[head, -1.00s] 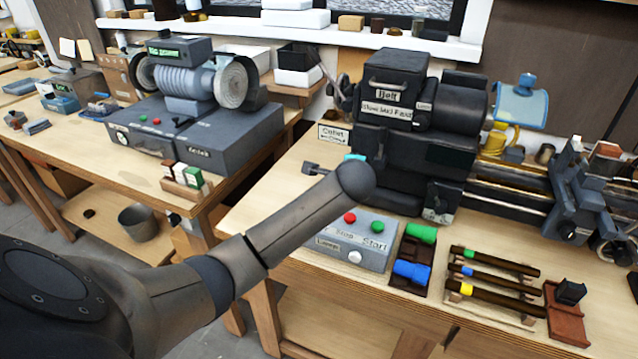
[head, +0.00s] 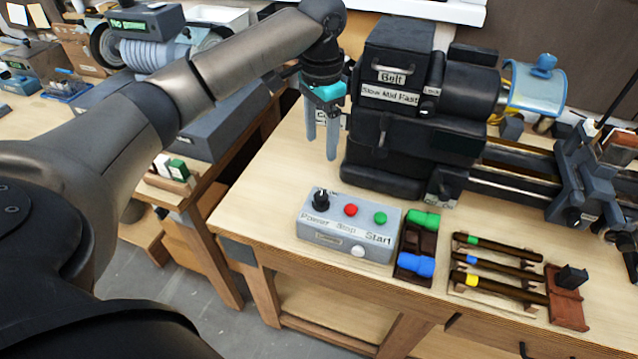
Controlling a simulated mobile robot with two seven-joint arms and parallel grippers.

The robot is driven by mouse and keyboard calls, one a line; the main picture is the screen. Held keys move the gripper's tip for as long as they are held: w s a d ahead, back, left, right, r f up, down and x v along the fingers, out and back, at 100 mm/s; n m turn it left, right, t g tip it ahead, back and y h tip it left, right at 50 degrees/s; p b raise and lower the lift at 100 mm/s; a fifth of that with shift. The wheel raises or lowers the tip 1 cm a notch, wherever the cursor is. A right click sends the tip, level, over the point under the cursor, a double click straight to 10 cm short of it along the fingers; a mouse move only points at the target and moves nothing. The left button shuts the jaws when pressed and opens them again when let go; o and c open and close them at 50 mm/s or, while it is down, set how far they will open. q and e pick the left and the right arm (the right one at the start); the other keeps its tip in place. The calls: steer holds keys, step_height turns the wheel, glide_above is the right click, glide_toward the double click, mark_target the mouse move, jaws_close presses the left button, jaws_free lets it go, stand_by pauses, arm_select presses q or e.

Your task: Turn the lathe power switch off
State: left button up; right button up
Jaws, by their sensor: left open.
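The lathe control box (head: 322,238) is a grey box on the front left of the bench, labelled Power, Stop and Start. The black power knob (head: 320,199) is on its left, with a red stop button (head: 351,210) and a green start button (head: 380,218) beside it. A white knob (head: 357,251) is on its front face. My left gripper (head: 321,152) is open and empty, fingers pointing down, above and behind the control box, left of the black lathe headstock (head: 398,150). It touches nothing that I can see. My right gripper is out of view.
Right of the box lies a dark tray (head: 424,241) with green and blue pieces. Several dark rods (head: 500,270) lie on a rack further right. The lathe bed (head: 515,184) runs right behind them. A grinder (head: 150,50) stands on the left bench. Bare bench lies left of the box.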

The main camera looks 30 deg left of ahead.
mark_target(321, 195)
arm_select(q)
step_height(321, 195, down, 15)
steer(key=shift+b, duration=0.85)
jaws_close()
